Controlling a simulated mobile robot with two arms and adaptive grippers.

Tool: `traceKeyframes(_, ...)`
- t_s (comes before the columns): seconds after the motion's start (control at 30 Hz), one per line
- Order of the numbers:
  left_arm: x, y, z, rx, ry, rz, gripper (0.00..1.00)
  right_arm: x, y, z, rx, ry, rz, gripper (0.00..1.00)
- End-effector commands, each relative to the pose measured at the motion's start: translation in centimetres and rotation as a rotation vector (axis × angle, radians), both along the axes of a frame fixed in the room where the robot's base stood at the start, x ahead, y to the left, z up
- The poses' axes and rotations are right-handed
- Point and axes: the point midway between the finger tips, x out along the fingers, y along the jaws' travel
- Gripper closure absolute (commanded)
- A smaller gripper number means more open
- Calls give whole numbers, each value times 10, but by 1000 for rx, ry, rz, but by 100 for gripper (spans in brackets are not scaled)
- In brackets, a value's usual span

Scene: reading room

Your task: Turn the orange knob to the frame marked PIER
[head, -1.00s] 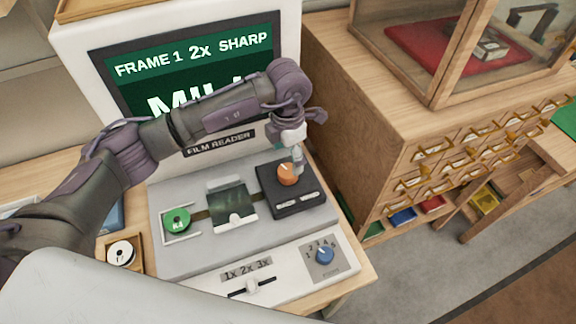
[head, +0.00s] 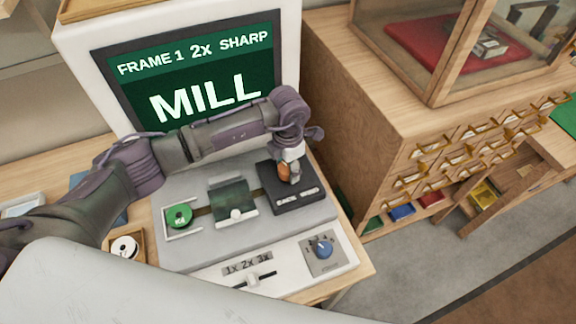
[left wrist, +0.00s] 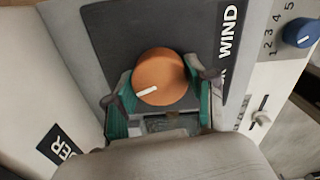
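The orange knob (head: 284,172) sits on a dark panel (head: 298,203) of the film reader. My left gripper (head: 290,172) is down at the knob and partly hides it in the head view. In the left wrist view the knob (left wrist: 160,77) lies between the two green-padded fingers (left wrist: 158,95), one on each side. Whether the pads press on it is unclear. Its white mark points to the lower left there. The screen (head: 200,80) reads FRAME 1 2x SHARP and MILL. My right gripper is not in view.
A green reel (head: 179,216) and a film gate (head: 233,203) are left of the dark panel. A zoom slider (head: 254,280) and a blue numbered dial (head: 323,247) are in front. A white reel (head: 124,248) lies in a wooden tray. A wooden drawer cabinet (head: 370,130) stands right.

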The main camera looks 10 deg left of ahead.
Motion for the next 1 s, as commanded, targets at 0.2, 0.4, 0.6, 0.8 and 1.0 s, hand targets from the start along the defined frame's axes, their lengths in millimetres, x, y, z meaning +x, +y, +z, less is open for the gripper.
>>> traceKeyframes(0.2,0,0,0,0,0,-1,80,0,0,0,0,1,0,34)
traceKeyframes(0.4,0,0,-1,-1,-1,-37,80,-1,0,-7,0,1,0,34)
traceKeyframes(0.6,1,0,-3,1,-3,-143,80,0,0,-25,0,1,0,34)
traceKeyframes(0.8,1,1,-4,1,-5,-301,80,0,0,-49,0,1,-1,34)
traceKeyframes(1.0,1,0,-4,1,-5,-458,80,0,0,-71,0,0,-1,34)
